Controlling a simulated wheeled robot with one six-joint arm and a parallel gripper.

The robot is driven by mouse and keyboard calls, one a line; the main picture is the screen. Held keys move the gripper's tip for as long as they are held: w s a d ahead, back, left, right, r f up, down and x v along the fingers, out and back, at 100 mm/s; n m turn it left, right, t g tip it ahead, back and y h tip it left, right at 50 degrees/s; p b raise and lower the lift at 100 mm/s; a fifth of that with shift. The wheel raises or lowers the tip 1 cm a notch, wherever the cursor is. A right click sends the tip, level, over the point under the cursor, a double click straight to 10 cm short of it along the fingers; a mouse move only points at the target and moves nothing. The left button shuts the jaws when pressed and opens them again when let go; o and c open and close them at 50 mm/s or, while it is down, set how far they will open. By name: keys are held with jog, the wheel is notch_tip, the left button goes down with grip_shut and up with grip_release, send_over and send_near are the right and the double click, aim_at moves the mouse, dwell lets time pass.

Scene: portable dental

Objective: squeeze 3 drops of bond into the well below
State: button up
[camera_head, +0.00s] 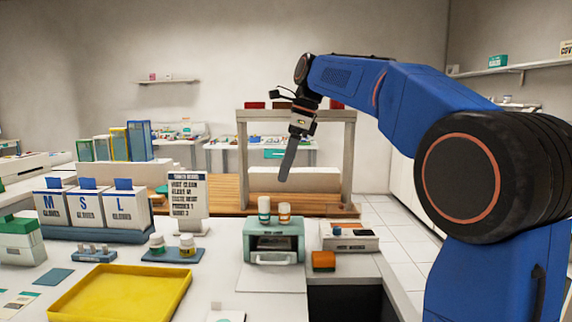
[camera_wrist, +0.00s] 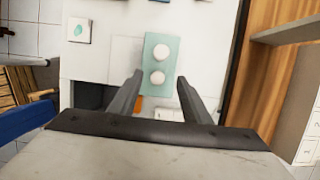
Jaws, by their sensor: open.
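Two small bottles with white caps, one with a teal label (camera_head: 264,209) and one with an orange label (camera_head: 284,213), stand upright on a teal box (camera_head: 262,242). Their round caps show in the wrist view (camera_wrist: 159,52) (camera_wrist: 157,78). I cannot read which bottle is the bond. A white square piece with a green hollow (camera_wrist: 78,30), possibly the well, lies on the counter at the upper left of the wrist view. My gripper (camera_head: 286,165) is open and empty, pointing down above the box. Its fingertips (camera_wrist: 160,79) appear on either side of the nearer cap, apart from it.
A yellow tray (camera_head: 120,292) lies front left. A blue tray (camera_head: 173,255) holds two more bottles. An orange block (camera_head: 323,261) and a white box (camera_head: 349,238) stand right of the teal box. A wooden-based frame (camera_head: 241,160) rises behind. Glove boxes (camera_head: 89,212) stand left.

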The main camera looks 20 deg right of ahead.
aim_at(286, 204)
notch_tip(286, 204, down, 11)
jog(key=shift+f, duration=0.1)
dwell(0.3)
jog(key=c, duration=0.7)
jog(key=shift+o, duration=0.2)
jog(key=o, duration=0.5)
jog(key=shift+c, duration=0.2)
jog(key=c, duration=0.5)
jog(key=shift+o, duration=0.2)
